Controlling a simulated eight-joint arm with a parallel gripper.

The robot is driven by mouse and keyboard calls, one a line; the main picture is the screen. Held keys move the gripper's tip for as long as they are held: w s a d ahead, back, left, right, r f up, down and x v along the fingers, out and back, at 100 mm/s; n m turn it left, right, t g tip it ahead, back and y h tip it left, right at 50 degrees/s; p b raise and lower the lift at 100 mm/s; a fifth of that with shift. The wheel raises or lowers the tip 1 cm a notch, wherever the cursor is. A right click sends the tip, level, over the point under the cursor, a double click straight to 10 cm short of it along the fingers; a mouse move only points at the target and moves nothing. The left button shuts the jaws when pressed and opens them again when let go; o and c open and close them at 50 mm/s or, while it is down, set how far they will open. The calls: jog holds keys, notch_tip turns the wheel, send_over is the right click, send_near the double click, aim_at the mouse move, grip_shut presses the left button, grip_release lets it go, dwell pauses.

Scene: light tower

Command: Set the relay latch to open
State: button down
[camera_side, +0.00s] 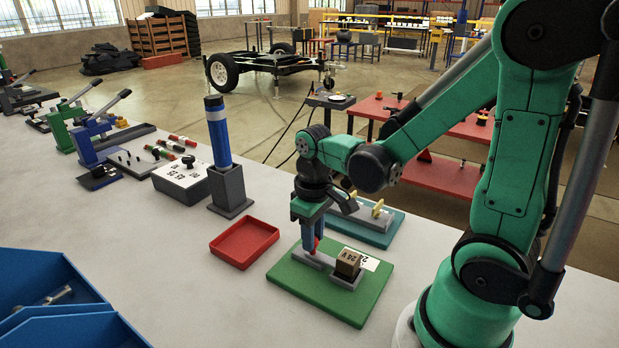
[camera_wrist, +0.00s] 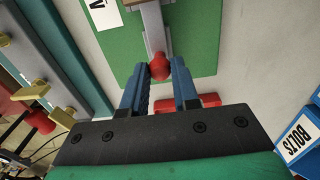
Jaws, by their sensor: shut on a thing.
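The relay latch is a grey slide with a red knob (camera_wrist: 159,67) on a green board (camera_side: 290,277). My gripper (camera_side: 316,243) points down over the left part of the board. In the wrist view its blue fingers (camera_wrist: 160,72) are closed on either side of the red knob. In the side view the fingers mostly cover the knob. A brown block (camera_side: 348,262) marked 24 V sits in a grey holder at the right of the slide, beside a white label (camera_side: 370,262).
An empty red tray (camera_side: 245,242) lies just left of the board. A teal board (camera_side: 392,226) with yellow parts stands behind. A blue-white cylinder (camera_side: 217,132) stands upright in a grey holder (camera_side: 230,190). Blue bins (camera_side: 60,305) are front left. The table between is clear.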

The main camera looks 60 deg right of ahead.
dwell(0.3)
jog(key=shift+w, duration=1.4)
jog(key=c, duration=0.7)
grip_release()
jog(key=shift+o, duration=0.2)
jog(key=shift+r, duration=2.85)
jog(key=shift+s+a+r+t, duration=0.2)
jog(key=shift+a+r+t, duration=0.25)
jog(key=shift+a+t, duration=0.6)
jog(key=shift+s+a+r+t, duration=0.25)
jog(key=shift+a+r+t, duration=0.3)
jog(key=shift+t, duration=0.8)
jog(key=shift+s+a+r+t, duration=0.2)
jog(key=shift+a+r+t, duration=0.2)
jog(key=shift+a+t, duration=0.65)
